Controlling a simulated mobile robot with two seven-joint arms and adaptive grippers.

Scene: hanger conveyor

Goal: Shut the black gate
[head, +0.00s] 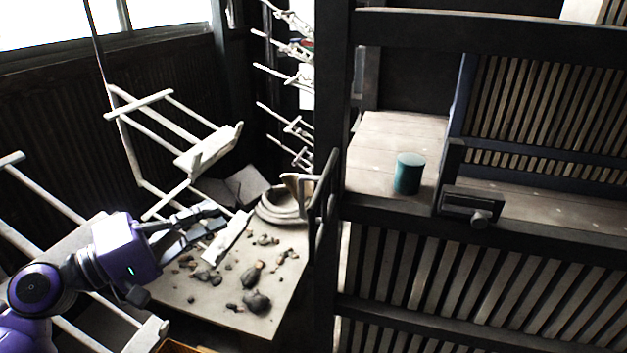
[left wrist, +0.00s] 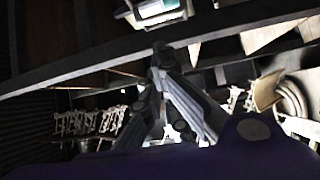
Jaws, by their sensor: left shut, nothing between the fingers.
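A narrow black barred frame (head: 325,195), which looks like the gate, stands beside the thick black post in the head view. It is seen nearly edge-on, so its exact angle is hard to tell. My left gripper (head: 222,217) is left of it, above the stone-strewn board, apart from the frame. In the left wrist view the fingers of the left gripper (left wrist: 160,52) come together at their tips with nothing between them. My right gripper is in neither view.
A pale board (head: 225,295) with several dark stones lies below my left gripper, with coiled pale rings (head: 282,207) at its back. White hanger frames (head: 205,150) hang at the left. A teal cylinder (head: 408,173) stands on a wooden shelf (head: 385,130).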

